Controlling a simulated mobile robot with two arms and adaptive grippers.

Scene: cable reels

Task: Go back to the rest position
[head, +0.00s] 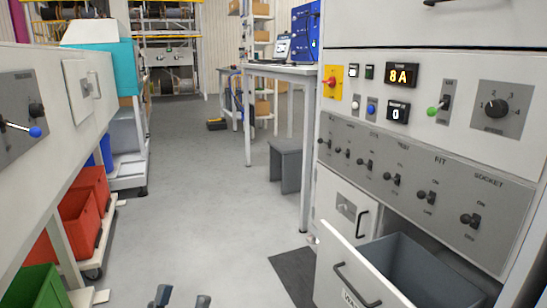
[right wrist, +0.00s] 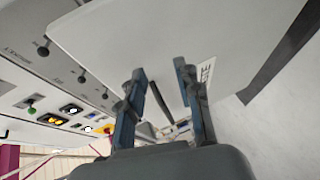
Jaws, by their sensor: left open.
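My left gripper (head: 180,300) shows only by its fingertips at the bottom edge of the head view. They are apart with nothing between them. My right gripper (right wrist: 161,70) shows in the right wrist view with its two blue-grey fingers apart and nothing gripped. Beyond them is the white front of a drawer with a dark handle (right wrist: 160,103). In the head view this waste drawer (head: 375,282) is pulled out, with a grey bin (head: 420,275) inside. No gripper is on its handle there. The right gripper is not seen in the head view.
A control panel (head: 420,175) with switches stands on the right above the drawer. A white bench (head: 55,140) with red crates (head: 80,215) and a green crate (head: 38,288) below runs along the left. A grey stool (head: 286,165) stands further back. The floor between is clear.

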